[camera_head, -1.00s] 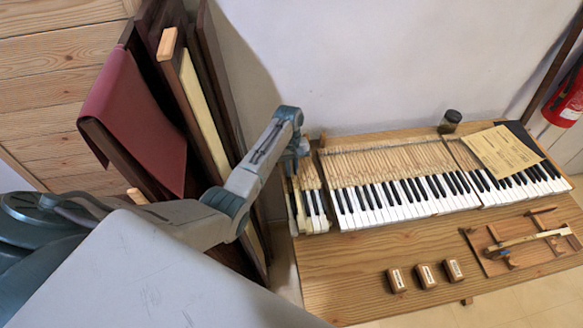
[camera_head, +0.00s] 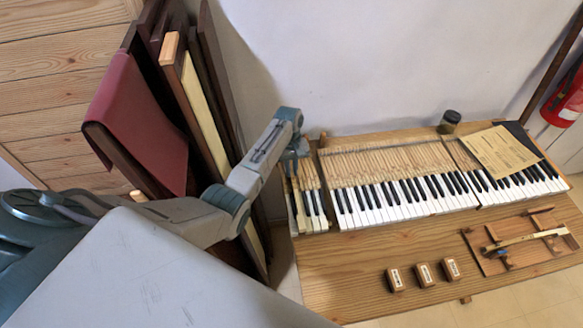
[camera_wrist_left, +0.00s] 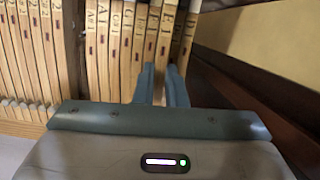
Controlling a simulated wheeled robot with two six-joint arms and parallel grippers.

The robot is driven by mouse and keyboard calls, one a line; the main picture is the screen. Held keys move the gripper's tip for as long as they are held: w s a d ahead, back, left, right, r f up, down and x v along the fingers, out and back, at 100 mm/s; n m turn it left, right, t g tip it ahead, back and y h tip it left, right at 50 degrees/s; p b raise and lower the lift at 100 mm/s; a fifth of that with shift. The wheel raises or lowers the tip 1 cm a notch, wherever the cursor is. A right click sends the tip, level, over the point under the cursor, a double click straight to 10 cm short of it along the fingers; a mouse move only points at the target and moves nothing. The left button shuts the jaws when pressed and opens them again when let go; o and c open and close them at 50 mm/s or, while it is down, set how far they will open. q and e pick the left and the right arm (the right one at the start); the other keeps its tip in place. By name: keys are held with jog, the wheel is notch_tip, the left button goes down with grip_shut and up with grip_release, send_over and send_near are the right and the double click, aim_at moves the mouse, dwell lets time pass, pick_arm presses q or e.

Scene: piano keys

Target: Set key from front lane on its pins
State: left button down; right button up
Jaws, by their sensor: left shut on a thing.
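My left gripper (camera_wrist_left: 164,88) is shut on a wooden key (camera_wrist_left: 168,30), one of the lettered wooden key sticks in the left wrist view. The fingers hide part of this key. In the head view my left gripper (camera_head: 291,160) is over the far end of the small left group of keys (camera_head: 309,205); its fingertips are too small to make out there. I cannot tell whether the held key is on its pins. The pins are hidden. My right gripper is not in view.
The main keyboard (camera_head: 400,195) lies to the right on a wooden bench (camera_head: 345,270). Three small wooden blocks (camera_head: 424,275) stand in front. A wooden tray (camera_head: 482,243) with tools lies at right. A jar (camera_head: 450,118) and a paper sheet (camera_head: 499,150) are behind. Dark panels (camera_head: 220,75) lean at left.

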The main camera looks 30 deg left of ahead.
pick_arm(q)
jog(key=shift+f+b, duration=0.3)
jog(key=shift+f, duration=0.25)
dwell(0.5)
jog(key=c, duration=1.8)
grip_release()
jog(key=shift+r, duration=0.1)
jog(key=shift+p+v, duration=1)
jog(key=shift+p, duration=0.2)
jog(key=shift+s+d, duration=0.15)
jog(key=o, duration=0.5)
jog(key=shift+o, duration=0.2)
